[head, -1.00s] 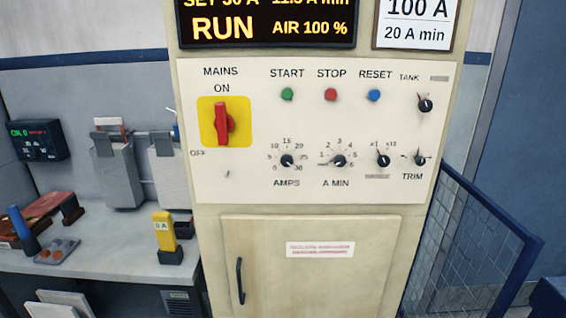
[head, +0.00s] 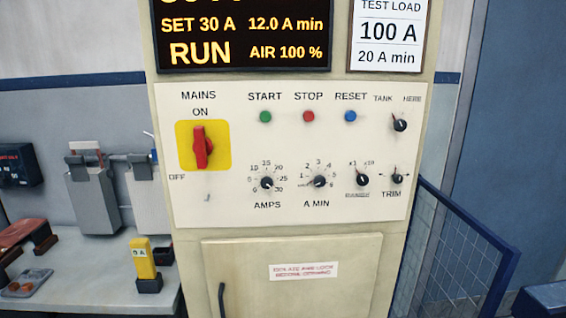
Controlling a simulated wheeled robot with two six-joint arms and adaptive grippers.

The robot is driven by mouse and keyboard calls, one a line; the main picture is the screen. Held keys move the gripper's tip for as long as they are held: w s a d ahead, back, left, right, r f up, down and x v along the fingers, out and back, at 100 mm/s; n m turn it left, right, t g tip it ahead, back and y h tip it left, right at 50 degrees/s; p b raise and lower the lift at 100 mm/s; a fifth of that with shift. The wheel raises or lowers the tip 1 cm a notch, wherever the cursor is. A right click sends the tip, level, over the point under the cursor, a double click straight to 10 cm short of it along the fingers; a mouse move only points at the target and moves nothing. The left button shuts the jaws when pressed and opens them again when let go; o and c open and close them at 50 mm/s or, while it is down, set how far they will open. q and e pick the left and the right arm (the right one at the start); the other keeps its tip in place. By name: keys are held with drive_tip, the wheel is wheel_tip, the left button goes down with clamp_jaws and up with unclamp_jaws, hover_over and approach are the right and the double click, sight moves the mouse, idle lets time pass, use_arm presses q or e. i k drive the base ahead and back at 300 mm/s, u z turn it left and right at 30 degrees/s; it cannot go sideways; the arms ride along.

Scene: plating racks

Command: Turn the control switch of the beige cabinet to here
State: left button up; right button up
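The beige cabinet (head: 165,215) stands upright in the middle of the view, with a white control panel on its front. The control switch (head: 400,125) is a small black knob at the panel's upper right. The labels TANK (head: 383,98) and HERE (head: 412,99) are above it, to its left and right. Its pointer appears to lean up and left, towards TANK. Neither of my grippers is in view, and nothing touches the switch.
Nearby are a red mains handle (head: 201,146), set at ON, the blue RESET button (head: 350,117) and the TRIM knob (head: 397,178). A blue mesh barrier (head: 450,250) is at right, a cluttered bench (head: 100,293) at left.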

sight(400, 126)
drive_tip(key=u, duration=3)
drive_tip(key=k, duration=2.6)
drive_tip(key=z, duration=2.3)
drive_tip(key=i, duration=0.5)
drive_tip(key=u, duration=0.05)
